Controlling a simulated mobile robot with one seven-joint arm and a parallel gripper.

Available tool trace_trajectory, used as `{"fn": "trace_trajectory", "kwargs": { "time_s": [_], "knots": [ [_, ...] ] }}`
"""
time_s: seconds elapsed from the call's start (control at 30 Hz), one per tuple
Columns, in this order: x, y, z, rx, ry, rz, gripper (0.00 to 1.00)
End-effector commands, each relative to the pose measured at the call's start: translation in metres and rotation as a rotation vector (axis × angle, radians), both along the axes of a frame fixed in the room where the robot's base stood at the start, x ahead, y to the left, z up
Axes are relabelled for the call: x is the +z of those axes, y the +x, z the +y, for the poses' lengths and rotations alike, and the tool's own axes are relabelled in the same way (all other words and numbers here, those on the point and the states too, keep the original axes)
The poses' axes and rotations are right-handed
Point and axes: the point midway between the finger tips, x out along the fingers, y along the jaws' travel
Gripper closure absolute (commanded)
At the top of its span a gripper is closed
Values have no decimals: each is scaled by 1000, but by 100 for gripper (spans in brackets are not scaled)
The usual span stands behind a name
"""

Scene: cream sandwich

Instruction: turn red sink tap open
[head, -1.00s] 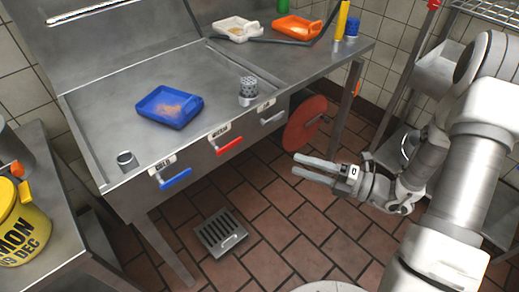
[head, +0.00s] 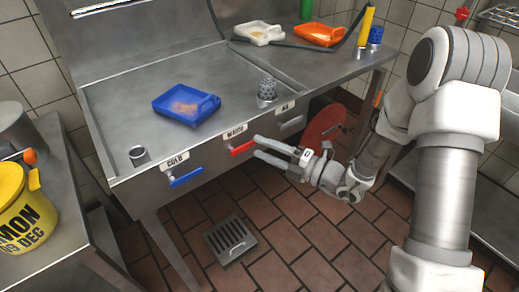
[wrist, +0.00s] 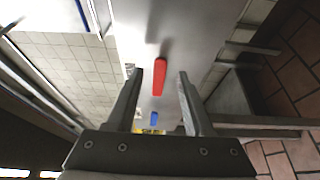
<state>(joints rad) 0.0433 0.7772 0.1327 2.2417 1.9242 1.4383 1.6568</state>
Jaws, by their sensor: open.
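The red tap handle (head: 242,148) is a lever on the front face of the steel sink, below a label, between the blue lever and a grey lever. My gripper (head: 257,147) is open close in front of the sink's face, with its fingertips near the red lever's right end. In the wrist view the red lever (wrist: 160,76) appears ahead, between the lines of the two open fingers (wrist: 160,78). I cannot tell whether the fingers touch it. Nothing is held.
The blue lever (head: 186,177) is to the left and a grey lever (head: 292,123) to the right. A blue tray (head: 185,92) lies in the sink. A red disc (head: 325,124) stands below the counter. A yellow bucket (head: 25,222) is at the left.

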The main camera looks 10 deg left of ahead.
Motion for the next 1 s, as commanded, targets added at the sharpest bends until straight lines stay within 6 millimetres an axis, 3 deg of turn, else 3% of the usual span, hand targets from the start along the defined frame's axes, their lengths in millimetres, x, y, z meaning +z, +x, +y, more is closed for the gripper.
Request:
{"fn": "trace_trajectory", "kwargs": {
  "time_s": [0.13, 0.47, 0.77, 1.0],
  "knots": [
    [0, 4, 12, 1, 2, -1, 48],
    [1, 5, 15, -1, 1, 1, 48],
    [1, 5, 15, -1, 1, 1, 100],
    [0, 5, 14, 0, 1, 0, 100]
  ]
}}
